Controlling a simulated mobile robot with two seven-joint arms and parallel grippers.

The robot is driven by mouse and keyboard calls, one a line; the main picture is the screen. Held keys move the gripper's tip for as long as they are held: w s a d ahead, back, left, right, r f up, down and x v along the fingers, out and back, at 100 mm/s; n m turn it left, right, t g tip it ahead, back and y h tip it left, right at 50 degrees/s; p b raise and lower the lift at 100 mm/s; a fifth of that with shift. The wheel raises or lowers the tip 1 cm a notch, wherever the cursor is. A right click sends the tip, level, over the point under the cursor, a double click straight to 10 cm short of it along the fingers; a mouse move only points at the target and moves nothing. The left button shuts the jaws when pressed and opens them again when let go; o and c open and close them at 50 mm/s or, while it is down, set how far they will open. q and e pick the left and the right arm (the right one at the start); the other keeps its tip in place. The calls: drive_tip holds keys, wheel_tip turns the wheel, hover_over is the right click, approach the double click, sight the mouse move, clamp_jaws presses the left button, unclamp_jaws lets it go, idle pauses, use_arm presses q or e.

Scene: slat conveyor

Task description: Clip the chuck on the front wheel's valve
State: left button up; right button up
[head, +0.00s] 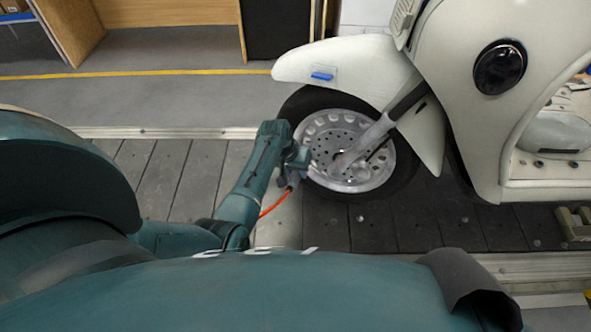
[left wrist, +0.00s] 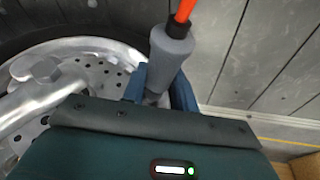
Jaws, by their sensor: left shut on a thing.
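The front wheel (head: 330,128) of a cream scooter stands on the slat conveyor, with a pale drilled rim and a dark tyre. My left gripper (head: 299,162) is at the left side of the rim, overlapping the tyre in the head view. It is shut on the chuck (left wrist: 171,55), a grey cylinder with an orange hose (left wrist: 185,10) at its end. The hose (head: 275,202) also trails down-left in the head view. The rim (left wrist: 104,64) fills the left of the wrist view. The chuck's far end is hidden between the fingers. I cannot make out the valve. My right gripper is not in view.
The cream front fender (head: 350,65) with a blue tag (head: 322,76) overhangs the wheel. A fork arm (head: 378,130) crosses the rim. A greenish block (head: 573,223) sits at the right on the conveyor (head: 180,180). The slats left of the wheel are clear.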

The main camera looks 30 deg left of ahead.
use_arm(q)
drive_tip(key=shift+r+p, duration=0.1)
drive_tip(key=shift+p, duration=0.25)
drive_tip(key=shift+w, duration=0.25)
idle(0.4)
drive_tip(key=shift+w+f+b, duration=0.2)
drive_tip(key=shift+w+b, duration=0.15)
drive_tip(key=shift+b, duration=0.2)
drive_tip(key=o, duration=0.7)
drive_tip(key=shift+c, duration=0.2)
drive_tip(key=o, duration=0.5)
